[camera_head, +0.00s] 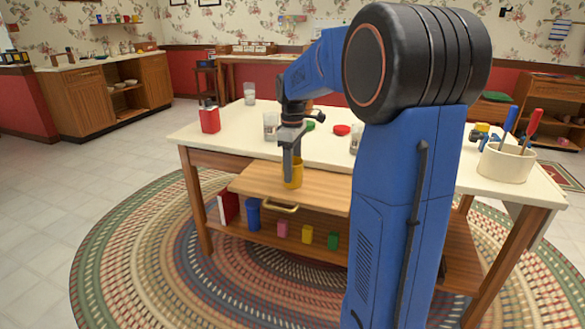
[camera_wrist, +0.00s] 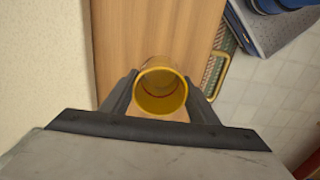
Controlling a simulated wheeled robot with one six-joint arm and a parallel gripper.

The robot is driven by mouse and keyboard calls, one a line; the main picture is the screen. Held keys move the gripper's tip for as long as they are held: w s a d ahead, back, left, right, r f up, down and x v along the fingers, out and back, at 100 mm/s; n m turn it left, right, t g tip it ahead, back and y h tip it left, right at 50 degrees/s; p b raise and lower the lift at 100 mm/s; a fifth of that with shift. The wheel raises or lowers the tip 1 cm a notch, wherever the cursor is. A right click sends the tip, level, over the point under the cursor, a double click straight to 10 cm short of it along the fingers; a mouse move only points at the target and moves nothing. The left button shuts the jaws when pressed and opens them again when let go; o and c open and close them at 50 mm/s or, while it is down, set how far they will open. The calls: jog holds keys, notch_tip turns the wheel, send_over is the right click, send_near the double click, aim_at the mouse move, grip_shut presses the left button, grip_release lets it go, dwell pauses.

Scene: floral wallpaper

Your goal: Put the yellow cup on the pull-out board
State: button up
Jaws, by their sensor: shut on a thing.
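The yellow cup (camera_head: 293,174) is upright between the fingers of my gripper (camera_head: 291,165), over the wooden pull-out board (camera_head: 255,184) at the table's front. The wrist view shows the cup (camera_wrist: 160,93) from above, its mouth open upward, with a finger of my gripper (camera_wrist: 160,100) closed against each side. The board (camera_wrist: 165,30) lies below the cup in that view. The cup's base looks at or very near the board; I cannot tell if it touches. The board has a brass handle (camera_head: 281,208) on its front edge.
The white tabletop (camera_head: 235,133) holds a red container (camera_head: 210,118), glasses (camera_head: 250,94), a red lid (camera_head: 342,130) and a cream crock (camera_head: 506,163) of tools. A lower shelf holds a blue cup (camera_head: 253,213) and coloured blocks. The board's left part is bare.

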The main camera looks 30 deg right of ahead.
jog(key=o, duration=1.1)
jog(key=shift+f, duration=0.1)
jog(key=shift+o, duration=0.2)
notch_tip(320, 180, up, 12)
jog(key=s+a+m+t, duration=0.1)
jog(key=s+a+m, duration=0.1)
jog(key=s+a, duration=0.5)
jog(key=s+a+f+m+t, duration=0.2)
jog(key=s+a+f, duration=0.2)
jog(key=s+f, duration=0.3)
jog(key=s+a+f+m+t, duration=0.1)
jog(key=s+a+f+m, duration=0.2)
jog(key=s+f, duration=0.4)
jog(key=s+a, duration=0.1)
jog(key=s, duration=0.8)
jog(key=shift+s+a+f+m+t, duration=0.15)
jog(key=shift+a+f+m+t, duration=0.15)
jog(key=shift+a+f+t, duration=0.1)
